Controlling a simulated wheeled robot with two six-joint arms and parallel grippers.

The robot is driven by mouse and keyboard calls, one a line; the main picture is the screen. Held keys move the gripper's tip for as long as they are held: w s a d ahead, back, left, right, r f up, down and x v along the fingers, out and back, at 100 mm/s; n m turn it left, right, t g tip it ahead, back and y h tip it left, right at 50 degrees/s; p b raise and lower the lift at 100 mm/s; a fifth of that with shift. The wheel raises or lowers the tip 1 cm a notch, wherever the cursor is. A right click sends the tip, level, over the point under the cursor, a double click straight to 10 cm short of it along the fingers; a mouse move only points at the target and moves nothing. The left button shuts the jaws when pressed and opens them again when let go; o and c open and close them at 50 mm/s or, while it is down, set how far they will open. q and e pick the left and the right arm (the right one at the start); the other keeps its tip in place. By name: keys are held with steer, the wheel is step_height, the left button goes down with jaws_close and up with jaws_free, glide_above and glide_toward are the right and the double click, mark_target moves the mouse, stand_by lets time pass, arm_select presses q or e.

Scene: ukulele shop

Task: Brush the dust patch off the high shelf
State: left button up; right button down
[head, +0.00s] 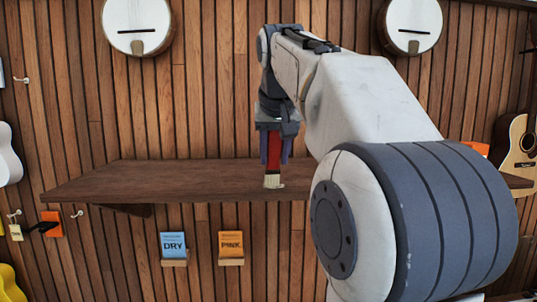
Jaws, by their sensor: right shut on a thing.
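The high shelf (150,180) is a dark brown wooden board on the slatted wall, seen across the middle of the head view. My right gripper (273,162) points down over the middle of the shelf and is shut on a brush (273,173) with a red handle and pale bristles. The bristles point down, at or just above the shelf top near its front edge; I cannot tell if they touch. No dust patch shows clearly; a small pale spot by the bristle tips cannot be told from the bristles. My left gripper is not in view.
My right arm hides much of the shelf's right part. Two banjos (137,25) (411,25) hang above. Below are a blue DRY packet (173,245) and an orange PINK packet (231,244) on small ledges. A guitar (518,160) hangs at right. The shelf's left part is clear.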

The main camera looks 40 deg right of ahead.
steer(key=w+a, duration=0.3)
steer(key=a, duration=0.5)
steer(key=shift+w+a+p, duration=0.4)
stand_by(1.8)
steer(key=shift+r, duration=2.95)
